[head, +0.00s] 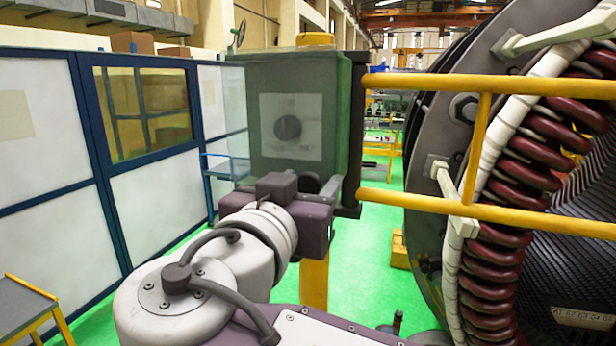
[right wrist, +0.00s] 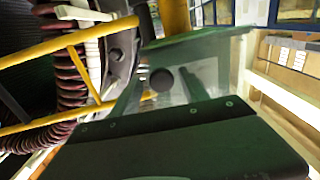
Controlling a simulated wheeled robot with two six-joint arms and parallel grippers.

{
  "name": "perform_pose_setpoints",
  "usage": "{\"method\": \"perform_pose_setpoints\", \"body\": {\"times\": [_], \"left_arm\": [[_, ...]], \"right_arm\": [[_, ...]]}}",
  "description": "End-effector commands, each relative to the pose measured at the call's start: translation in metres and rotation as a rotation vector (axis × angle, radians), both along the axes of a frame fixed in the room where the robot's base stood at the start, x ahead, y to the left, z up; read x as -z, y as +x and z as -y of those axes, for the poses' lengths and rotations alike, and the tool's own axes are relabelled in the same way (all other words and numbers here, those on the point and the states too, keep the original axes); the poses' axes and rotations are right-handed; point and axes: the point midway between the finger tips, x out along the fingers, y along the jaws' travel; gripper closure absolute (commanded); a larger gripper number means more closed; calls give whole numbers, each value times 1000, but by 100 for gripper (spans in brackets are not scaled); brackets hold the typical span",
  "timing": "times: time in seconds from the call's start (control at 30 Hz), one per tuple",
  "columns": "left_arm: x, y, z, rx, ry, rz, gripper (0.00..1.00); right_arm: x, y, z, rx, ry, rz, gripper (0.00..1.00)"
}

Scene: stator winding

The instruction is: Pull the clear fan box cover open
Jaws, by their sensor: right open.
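The green fan box (head: 350,120) stands on a yellow post in the middle of the head view. Its clear cover (head: 250,110) is a see-through greenish pane over the front face; its left part reaches past the solid box. A dark round knob on a pale plate shows through it. I cannot tell how far the cover stands ajar. My right gripper (head: 325,188) is open at the box's lower right, close to the cover's lower edge; contact is unclear. In the right wrist view the clear cover (right wrist: 195,75) is close, above a dark green screwed strip. My left gripper is out of view.
Yellow rails (head: 490,148) and the large stator (head: 430,150) with red coils stand to the right. White blue-framed partitions (head: 150,200) stand to the left. Green floor (head: 360,270) is free between the box and the stator.

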Motion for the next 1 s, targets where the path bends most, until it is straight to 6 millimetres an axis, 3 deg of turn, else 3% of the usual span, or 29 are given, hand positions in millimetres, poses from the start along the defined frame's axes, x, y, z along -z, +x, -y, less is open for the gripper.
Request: {"method": "perform_pose_setpoints", "body": {"times": [0.13,0.3,0.33,1.0], "left_arm": [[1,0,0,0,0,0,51],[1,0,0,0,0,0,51],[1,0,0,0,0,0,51],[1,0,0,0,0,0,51]], "right_arm": [[1,0,0,0,0,0,47],[0,0,0,-1,0,0,94],[0,0,0,-1,0,0,100],[0,0,0,1,1,0,100]]}}
